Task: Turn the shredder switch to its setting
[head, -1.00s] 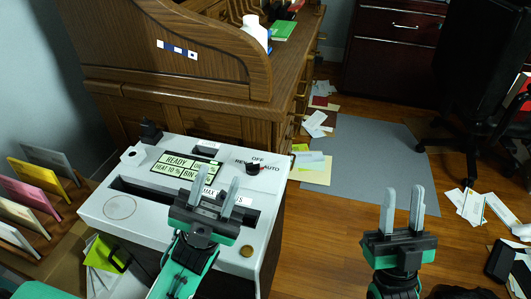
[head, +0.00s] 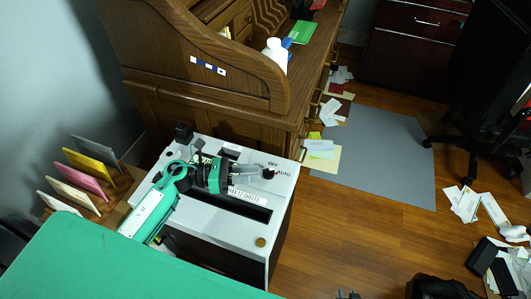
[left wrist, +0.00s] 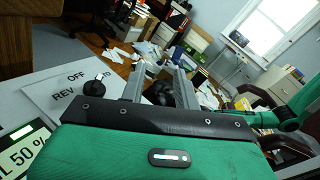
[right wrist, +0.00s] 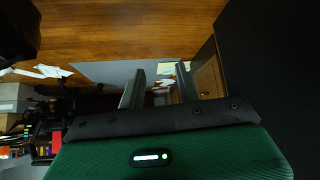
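The shredder (head: 232,230) has a white top with slots and printed labels, and stands in front of the wooden desk. Its black switch knob (left wrist: 95,88) shows in the left wrist view beside the REV and OFF labels; a finger partly covers the AUTO label. The knob's exact pointing is hard to tell. My left gripper (left wrist: 160,82) is open and empty, with the knob outside its fingers, left of them in that view. In the head view this gripper (head: 268,174) lies low over the shredder top near the knob. My right gripper (right wrist: 160,88) is open and empty, away from the shredder.
The roll-top desk (head: 190,100) rises behind the shredder, with a white bottle (head: 275,55) on it. A rack of coloured folders (head: 88,175) stands at left. Papers lie on the grey mat (head: 385,150) and the floor. Open floor lies right of the shredder.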

